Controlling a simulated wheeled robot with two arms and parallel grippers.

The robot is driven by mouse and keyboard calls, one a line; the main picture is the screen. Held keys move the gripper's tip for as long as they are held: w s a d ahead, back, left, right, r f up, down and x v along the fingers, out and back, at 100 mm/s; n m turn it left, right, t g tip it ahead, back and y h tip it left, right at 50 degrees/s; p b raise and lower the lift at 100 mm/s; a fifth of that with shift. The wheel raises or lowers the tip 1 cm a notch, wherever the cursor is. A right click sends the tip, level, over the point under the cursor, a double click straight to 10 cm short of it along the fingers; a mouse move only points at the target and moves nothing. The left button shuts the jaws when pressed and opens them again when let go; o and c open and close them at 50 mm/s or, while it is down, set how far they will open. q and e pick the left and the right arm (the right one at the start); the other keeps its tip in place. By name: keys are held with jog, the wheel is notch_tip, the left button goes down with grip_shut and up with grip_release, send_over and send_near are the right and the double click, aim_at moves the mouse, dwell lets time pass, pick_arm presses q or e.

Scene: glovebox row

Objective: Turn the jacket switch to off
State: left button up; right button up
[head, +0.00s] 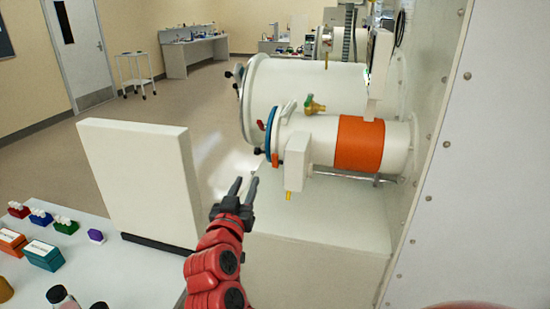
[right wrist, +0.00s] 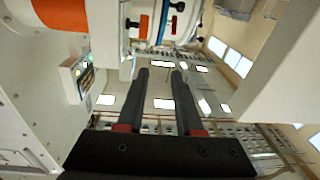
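An orange jacket (head: 360,144) wraps the small white cylinder (head: 398,146) on the glovebox side; the jacket also shows at the top left of the right wrist view (right wrist: 62,14). A small box with lit yellow and green marks (right wrist: 80,76) shows left of my fingers in the right wrist view. I cannot make out a switch or its position. My right gripper (head: 245,185) is open and empty, in front of and below the cylinder's blue-ringed end. Its two dark fingers stand apart in the right wrist view (right wrist: 160,76). My left gripper is not in view.
A white box (head: 297,160) hangs on the small cylinder, near a red handle (head: 261,125) and brass valve (head: 314,105). A larger cylinder (head: 305,92) lies behind. A white upright panel (head: 140,180) and a table with small racks (head: 40,217) stand at left.

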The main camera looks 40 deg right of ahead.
aim_at(274, 155)
jog(key=w+d+p, duration=0.1)
jog(key=w+d, duration=0.1)
jog(key=d, duration=0.2)
jog(key=w+d+m+g+p, duration=0.1)
jog(key=w+d+p, duration=0.1)
jog(key=d, duration=0.3)
jog(key=w+d+m+p, duration=0.1)
jog(key=w+d+p, duration=0.1)
jog(key=w+d, duration=0.2)
jog(key=shift+w+d+g+h, duration=0.2)
jog(key=shift+d+g+h, duration=0.2)
jog(key=shift+d, duration=0.1)
jog(key=shift+w+d, duration=0.25)
jog(key=shift+w, duration=0.05)
jog(key=shift+f, duration=0.1)
grip_shut()
